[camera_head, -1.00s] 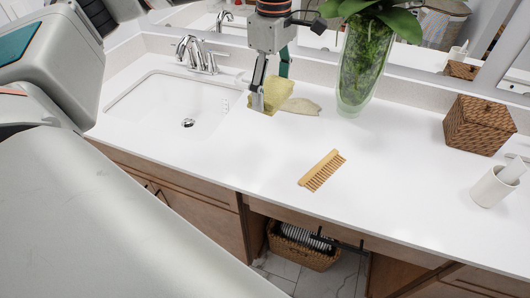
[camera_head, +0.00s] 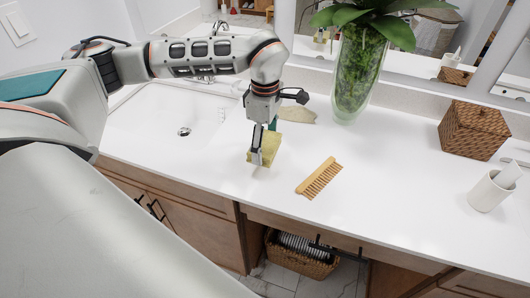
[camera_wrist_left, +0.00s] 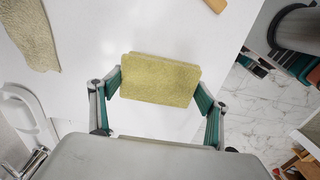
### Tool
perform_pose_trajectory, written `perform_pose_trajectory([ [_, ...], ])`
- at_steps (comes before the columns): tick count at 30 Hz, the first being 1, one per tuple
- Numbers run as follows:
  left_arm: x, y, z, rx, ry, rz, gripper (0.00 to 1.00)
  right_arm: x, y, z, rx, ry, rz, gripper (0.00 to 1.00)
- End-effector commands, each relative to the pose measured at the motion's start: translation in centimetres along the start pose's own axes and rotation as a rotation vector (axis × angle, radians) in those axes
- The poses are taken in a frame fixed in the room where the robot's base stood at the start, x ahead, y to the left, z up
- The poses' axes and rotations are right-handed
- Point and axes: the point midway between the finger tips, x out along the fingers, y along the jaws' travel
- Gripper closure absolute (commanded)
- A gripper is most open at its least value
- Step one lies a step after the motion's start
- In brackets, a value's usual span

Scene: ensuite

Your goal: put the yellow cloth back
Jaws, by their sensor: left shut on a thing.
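The yellow cloth (camera_head: 270,147) is a folded, upright-held piece over the white counter, left of the wooden comb. My left gripper (camera_head: 260,155) is shut on it and points down. In the left wrist view the cloth (camera_wrist_left: 160,78) is a flat yellow-green rectangle pinched at its two ends between the fingers of my left gripper (camera_wrist_left: 160,92). I cannot tell whether its lower edge touches the counter. My right gripper is in neither view.
A paler cloth (camera_head: 298,115) lies behind. The comb (camera_head: 319,180) lies to the right. A glass vase (camera_head: 357,85), wicker box (camera_head: 470,128) and white cup (camera_head: 490,192) stand farther right. The sink (camera_head: 160,112) is left. Bare counter (camera_head: 400,185) lies right of the comb.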

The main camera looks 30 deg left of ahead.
Motion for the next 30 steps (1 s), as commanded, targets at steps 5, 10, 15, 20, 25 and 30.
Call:
perform_pose_trajectory([
  [5,1.1,-0.1,0.0,0.000,0.000,-0.002,0.44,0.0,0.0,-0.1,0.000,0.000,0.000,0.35],
  [10,3.4,-0.1,0.0,0.000,0.001,-0.002,0.44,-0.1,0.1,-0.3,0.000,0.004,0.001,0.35],
  [15,4.1,0.0,0.0,0.000,0.000,0.001,0.44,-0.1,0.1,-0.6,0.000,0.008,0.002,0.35],
  [20,4.1,0.0,0.0,0.000,0.000,0.000,0.44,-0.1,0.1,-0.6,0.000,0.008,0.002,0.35],
  [25,4.4,0.0,0.0,0.000,0.000,0.000,0.14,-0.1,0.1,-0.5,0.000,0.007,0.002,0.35],
  [30,4.4,0.0,0.0,0.000,0.000,0.000,0.08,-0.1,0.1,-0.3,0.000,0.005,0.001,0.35],
])
